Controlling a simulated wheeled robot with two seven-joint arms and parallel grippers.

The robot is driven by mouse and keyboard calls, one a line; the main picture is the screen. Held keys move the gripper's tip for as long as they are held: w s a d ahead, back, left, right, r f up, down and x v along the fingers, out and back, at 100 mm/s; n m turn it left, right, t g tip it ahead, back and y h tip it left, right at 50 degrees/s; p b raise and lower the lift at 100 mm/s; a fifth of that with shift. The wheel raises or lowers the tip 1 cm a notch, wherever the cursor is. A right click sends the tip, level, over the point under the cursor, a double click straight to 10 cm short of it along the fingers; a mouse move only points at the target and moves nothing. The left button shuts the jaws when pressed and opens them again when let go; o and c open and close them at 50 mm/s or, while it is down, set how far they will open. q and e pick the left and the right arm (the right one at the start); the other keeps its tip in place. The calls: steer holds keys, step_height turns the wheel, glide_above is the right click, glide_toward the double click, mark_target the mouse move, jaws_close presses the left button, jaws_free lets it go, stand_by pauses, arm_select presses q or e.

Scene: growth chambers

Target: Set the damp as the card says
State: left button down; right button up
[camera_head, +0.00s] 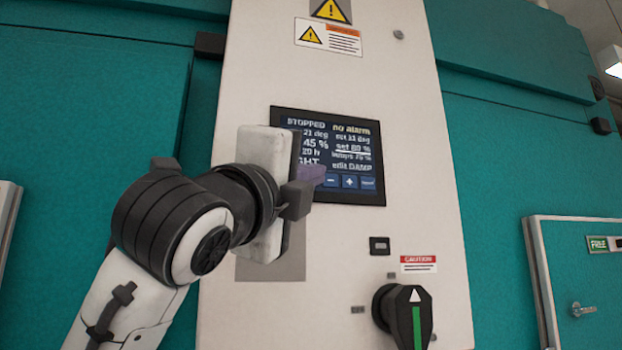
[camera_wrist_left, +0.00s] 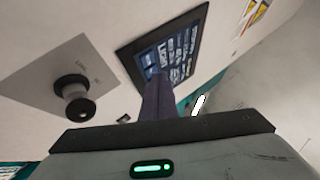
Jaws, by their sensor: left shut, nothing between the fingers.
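The control screen (camera_head: 350,190) is on the white panel. It reads "STOPPED", "no alarm" and "edit DAMP". The damp line shows 45 % and an underlined set value (camera_head: 354,148) that looks like 60 or 80 %. The minus button (camera_head: 331,181) and plus button (camera_head: 349,182) are along the bottom. My left gripper (camera_head: 312,175) is shut and empty, its tips in front of the lower left of the screen by the minus button; I cannot tell whether they touch. It hides part of the screen. The wrist view also shows the fingers (camera_wrist_left: 157,100) against the screen (camera_wrist_left: 165,58). I see no setting card.
A black rotary switch (camera_head: 405,315) with a green mark is low on the panel, under a caution label (camera_head: 418,264). A small black switch (camera_head: 379,246) is above it. A black knob (camera_wrist_left: 75,98) on a grey plate shows in the wrist view. Teal chamber walls flank the panel.

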arm_select(q)
steer(key=shift+s+d, duration=0.15)
steer(key=shift+s, duration=0.35)
arm_select(e)
steer(key=shift+f, duration=0.1)
arm_select(q)
steer(key=s, duration=0.1)
steer(key=s+d, duration=0.1)
steer(key=s, duration=0.1)
steer(key=s+b, duration=0.1)
steer(key=shift+s+d, duration=0.3)
steer(key=shift+s, duration=0.1)
arm_select(e)
steer(key=shift+f, duration=0.5)
stand_by(0.5)
jaws_close()
stand_by(1.6)
